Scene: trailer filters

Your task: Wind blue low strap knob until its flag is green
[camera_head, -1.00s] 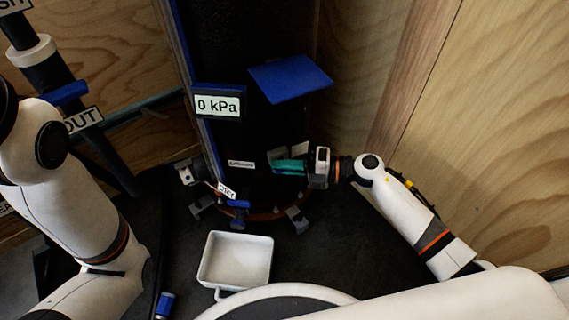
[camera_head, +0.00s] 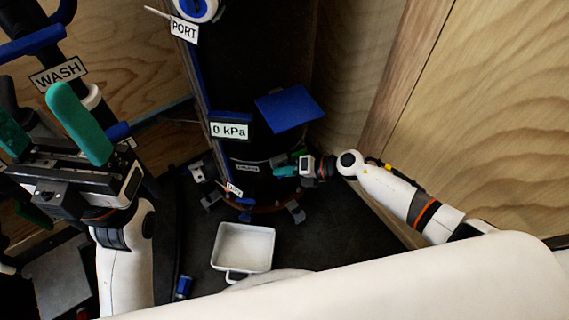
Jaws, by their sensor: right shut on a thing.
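My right gripper (camera_head: 285,171) reaches from the right to the lower right side of the dark filter housing (camera_head: 262,110). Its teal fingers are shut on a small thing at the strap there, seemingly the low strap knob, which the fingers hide. A small white label (camera_head: 247,168) sits on the low strap beside the fingers. My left gripper (camera_head: 40,108) is raised at the left, away from the housing, with its teal fingers wide apart and empty.
A blue-handled valve (camera_head: 245,206) is at the housing's foot. A white tray (camera_head: 243,247) lies on the dark floor. A wood wall (camera_head: 480,110) bounds the right.

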